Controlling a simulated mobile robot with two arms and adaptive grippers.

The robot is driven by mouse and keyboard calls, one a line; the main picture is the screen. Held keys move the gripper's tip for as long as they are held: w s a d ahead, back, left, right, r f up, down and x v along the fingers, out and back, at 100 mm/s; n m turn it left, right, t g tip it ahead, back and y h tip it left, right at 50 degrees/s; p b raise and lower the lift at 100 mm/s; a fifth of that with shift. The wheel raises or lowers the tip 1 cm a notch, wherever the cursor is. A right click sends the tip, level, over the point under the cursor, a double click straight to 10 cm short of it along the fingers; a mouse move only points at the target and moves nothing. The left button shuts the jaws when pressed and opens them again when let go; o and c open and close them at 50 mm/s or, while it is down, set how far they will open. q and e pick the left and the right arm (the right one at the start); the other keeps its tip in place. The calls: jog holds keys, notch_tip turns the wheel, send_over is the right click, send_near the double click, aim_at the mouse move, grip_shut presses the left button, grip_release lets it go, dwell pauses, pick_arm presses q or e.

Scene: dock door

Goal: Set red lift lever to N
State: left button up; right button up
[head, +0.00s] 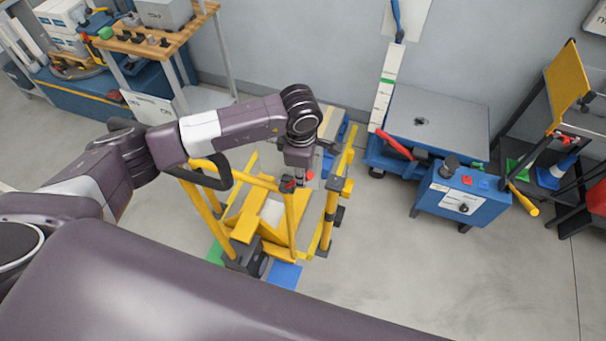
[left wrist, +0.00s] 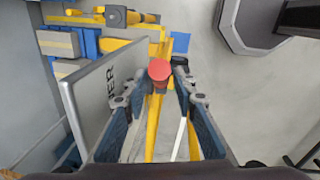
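A red knob (head: 309,175) sits at the top of the yellow wheeled lift frame (head: 327,222). In the left wrist view the red knob (left wrist: 159,70) lies between my fingertips, with a yellow bar below it. My left gripper (head: 298,178) points down at the frame's top; in the left wrist view its fingers (left wrist: 160,88) are apart on either side of the knob. They do not look closed on it. I cannot read any N mark. A separate red lever (head: 395,147) is on the blue lift table (head: 436,120) to the right. My right gripper is not in view.
A grey panel with partly hidden lettering (left wrist: 100,92) stands close to the left finger. A black loop handle (head: 212,178) juts from the yellow frame. A workbench (head: 150,40) stands behind left. The floor (head: 400,260) at front right is clear.

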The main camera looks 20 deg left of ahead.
pick_arm(q)
jog(key=shift+w+f+p, duration=0.2)
jog(key=shift+f+p, duration=0.1)
jog(key=shift+f, duration=1.2)
jog(key=shift+c, duration=0.6)
grip_shut()
